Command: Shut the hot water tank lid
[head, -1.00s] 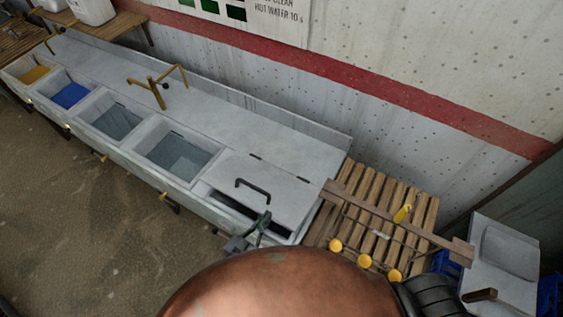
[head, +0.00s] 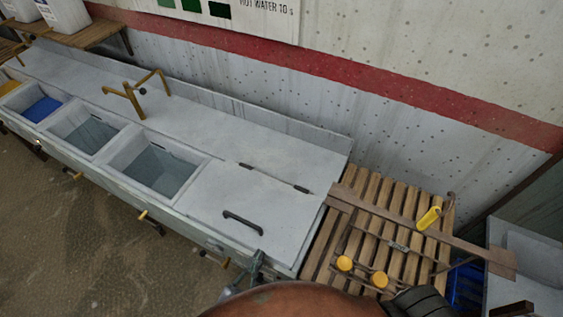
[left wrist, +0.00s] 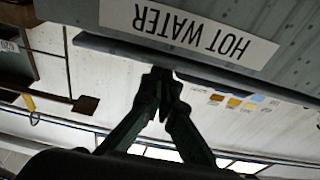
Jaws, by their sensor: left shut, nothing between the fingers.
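The hot water tank lid (head: 265,205) is a pale grey panel at the right end of the long sink bench. It lies flat in line with the bench top, with no dark gap visible along its front. It has a black handle (head: 243,223) near the front and dark hinges along the back. My left gripper (head: 257,264) is at the tank's front edge, below the handle, partly hidden by my arm. In the left wrist view its fingers (left wrist: 163,80) are together and empty, close to the lid edge beside an upside-down HOT WATER label (left wrist: 190,32).
Open basins (head: 157,166) lie left of the lid, with a brass tap (head: 133,92) behind them. A slatted wooden rack (head: 325,232) with yellow knobs and a wooden bar stands to the right. A wall with a red stripe runs behind.

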